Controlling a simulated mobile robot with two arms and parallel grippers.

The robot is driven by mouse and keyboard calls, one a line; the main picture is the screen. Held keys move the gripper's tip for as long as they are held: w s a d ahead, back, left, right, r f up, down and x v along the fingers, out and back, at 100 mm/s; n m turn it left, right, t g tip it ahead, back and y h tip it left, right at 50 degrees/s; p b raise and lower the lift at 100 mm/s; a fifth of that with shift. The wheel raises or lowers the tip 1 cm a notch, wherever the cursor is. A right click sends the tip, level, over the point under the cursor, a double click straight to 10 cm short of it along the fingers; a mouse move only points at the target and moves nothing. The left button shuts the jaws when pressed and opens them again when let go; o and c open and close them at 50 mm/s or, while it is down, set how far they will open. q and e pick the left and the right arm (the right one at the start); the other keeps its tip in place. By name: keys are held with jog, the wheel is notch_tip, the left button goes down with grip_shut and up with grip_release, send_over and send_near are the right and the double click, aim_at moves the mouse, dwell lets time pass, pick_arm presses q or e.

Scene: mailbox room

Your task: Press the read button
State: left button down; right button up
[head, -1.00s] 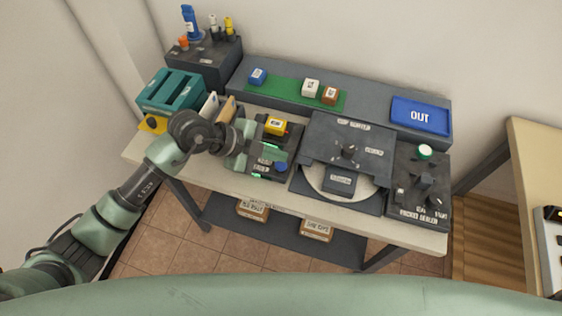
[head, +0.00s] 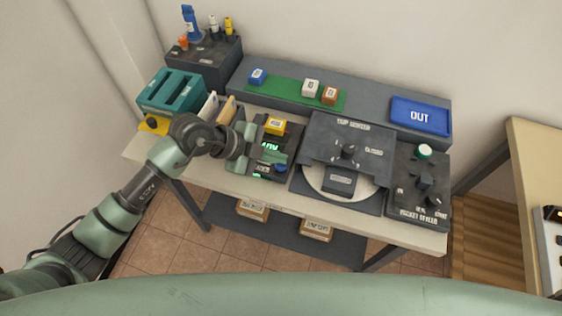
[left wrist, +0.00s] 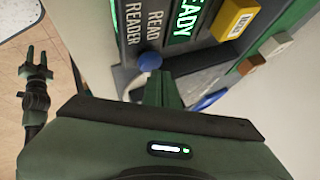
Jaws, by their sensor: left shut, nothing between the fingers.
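The reader (head: 262,172) is a dark box on the table, with a yellow block (head: 275,126) on its far part and a lit green display. The display shows READY (left wrist: 185,22) in the left wrist view. The read button (head: 281,168) is a round blue knob at the reader's near right; it also shows in the left wrist view (left wrist: 150,61), beside the READ label. My left gripper (head: 260,162) is shut and empty over the reader's left part. In the left wrist view its fingertips (left wrist: 162,78) appear close to the button; contact cannot be told. My right gripper (left wrist: 36,58) shows small, with fingers apart.
The tamp sorter (head: 345,150) and packet sealer (head: 422,190) stand right of the reader. Upright cards (head: 220,105) and a teal rack (head: 172,92) are on the left. Behind are a green strip (head: 292,95) with blocks and a blue OUT tray (head: 420,113).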

aim_at(277, 165)
pick_arm(q)
jog(key=shift+f, duration=0.5)
dwell(0.5)
jog(key=shift+r+p, duration=0.95)
jog(key=shift+p, duration=0.1)
notch_tip(277, 165, up, 5)
jog(key=p, duration=0.5)
jog(key=shift+r+p, duration=0.1)
jog(key=shift+p, duration=0.25)
